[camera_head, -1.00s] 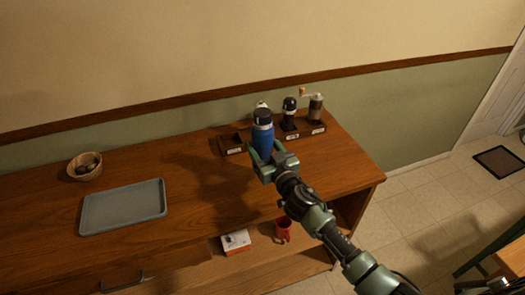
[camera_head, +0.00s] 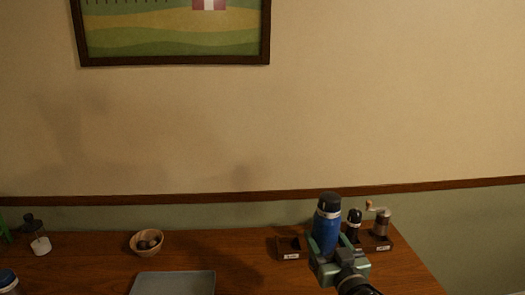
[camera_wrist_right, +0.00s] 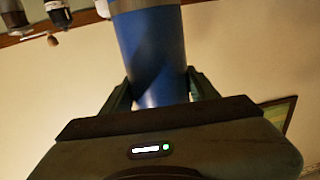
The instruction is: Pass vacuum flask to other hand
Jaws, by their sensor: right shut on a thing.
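The vacuum flask (camera_head: 327,224) is blue with a silver band and a black cap. It is upright in the head view, at the right part of the counter. My right gripper (camera_head: 332,258) is shut on its lower body. In the right wrist view the blue flask (camera_wrist_right: 153,55) stands between the two fingers of my right gripper (camera_wrist_right: 160,95). The flask's bottom is hidden by the gripper in the head view. My left gripper is not in view.
The wooden counter (camera_head: 245,254) holds a grey tray (camera_head: 172,284), a wooden bowl (camera_head: 147,243) and a small labelled box (camera_head: 289,246). A dark-topped grinder (camera_head: 353,224) and a hand-crank grinder (camera_head: 381,222) stand close behind the flask. A shaker (camera_head: 38,238) is at left.

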